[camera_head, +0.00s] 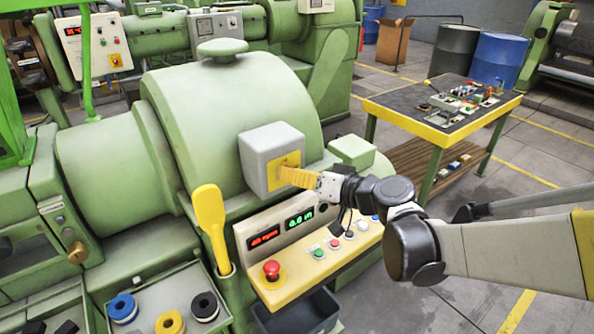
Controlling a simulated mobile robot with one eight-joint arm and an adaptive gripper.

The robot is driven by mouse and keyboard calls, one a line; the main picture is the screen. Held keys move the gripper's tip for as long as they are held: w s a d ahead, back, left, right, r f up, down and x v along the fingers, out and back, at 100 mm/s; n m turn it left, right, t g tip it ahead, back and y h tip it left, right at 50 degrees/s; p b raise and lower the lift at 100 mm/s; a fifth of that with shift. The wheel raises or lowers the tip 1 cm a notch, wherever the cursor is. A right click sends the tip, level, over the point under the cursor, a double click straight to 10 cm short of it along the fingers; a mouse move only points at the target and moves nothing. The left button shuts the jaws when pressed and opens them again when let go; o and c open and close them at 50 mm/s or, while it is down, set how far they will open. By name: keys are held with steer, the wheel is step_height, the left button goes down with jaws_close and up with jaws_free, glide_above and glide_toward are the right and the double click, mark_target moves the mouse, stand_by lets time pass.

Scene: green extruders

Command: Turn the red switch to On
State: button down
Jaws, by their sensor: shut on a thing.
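A grey switch box (258,158) is mounted on the front of the green extruder (215,95). A yellow plate (291,160) is on its right-hand face. My gripper (284,176) reaches in from the right, its yellow fingers at that plate and shut on what sits there. The red switch is hidden behind the fingers, so its handle and its On or Off position cannot be seen.
Below is a sloped control panel (322,212) with red and green displays, small buttons and a red mushroom button (271,268). A yellow-handled tool (210,215) stands left of it. A yellow-edged table (430,133) with small parts is at the right.

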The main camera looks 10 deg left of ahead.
steer(key=shift+m, duration=0.3)
stand_by(0.4)
steer(key=c, duration=1.1)
jaws_free()
steer(key=shift+f, duration=0.1)
steer(key=v, duration=1.2)
